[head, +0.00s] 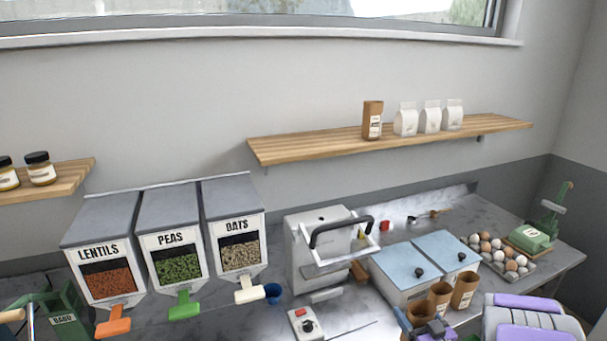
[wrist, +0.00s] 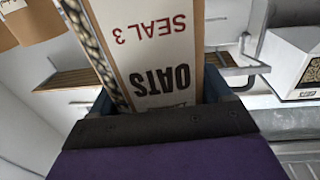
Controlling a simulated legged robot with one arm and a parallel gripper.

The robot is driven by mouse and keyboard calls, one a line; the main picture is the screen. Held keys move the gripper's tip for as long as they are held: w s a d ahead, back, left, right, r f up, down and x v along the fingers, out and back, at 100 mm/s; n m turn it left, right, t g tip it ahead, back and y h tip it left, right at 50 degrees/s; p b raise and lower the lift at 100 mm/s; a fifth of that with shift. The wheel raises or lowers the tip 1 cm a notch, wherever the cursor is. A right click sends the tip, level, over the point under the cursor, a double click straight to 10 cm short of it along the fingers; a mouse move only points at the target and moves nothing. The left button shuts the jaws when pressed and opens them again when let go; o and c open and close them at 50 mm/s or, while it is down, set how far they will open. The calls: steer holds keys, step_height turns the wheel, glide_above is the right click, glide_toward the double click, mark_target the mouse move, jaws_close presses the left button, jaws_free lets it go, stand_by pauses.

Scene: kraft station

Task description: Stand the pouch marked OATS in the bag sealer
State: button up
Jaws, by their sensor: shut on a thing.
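The OATS pouch (wrist: 155,50) fills the middle of the wrist view, its white label reading OATS and SEAL 3 upside down. Its brown side has a clear strip showing oats. My gripper (wrist: 160,100) is shut on it, with a dark blue finger on each side. In the head view my gripper (head: 430,328) is low at the right of centre, around a brown pouch partly hidden there. The bag sealer (head: 315,255) is the pale machine with a black handle, left of my gripper. Part of a pale frame with a bar, probably the sealer, shows behind the pouch in the wrist view.
LENTILS (head: 108,280), PEAS (head: 177,262) and OATS (head: 238,250) dispensers stand left of the sealer. Two blue-lidded boxes (head: 405,270) and two brown pouches (head: 463,290) are at its right. A shelf (head: 300,148) hangs above.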

steer(key=w+a+r+b, duration=0.1)
steer(key=w+a+r, duration=0.1)
steer(key=a+r, duration=0.5)
steer(key=w+a+r, duration=0.2)
steer(key=a+r, duration=0.6)
steer(key=a, duration=0.1)
steer(key=shift+w+a+n+y+b, duration=0.2)
steer(key=shift+w+n+y+b, duration=0.15)
steer(key=shift+n+y, duration=0.05)
steer(key=shift+d, duration=0.1)
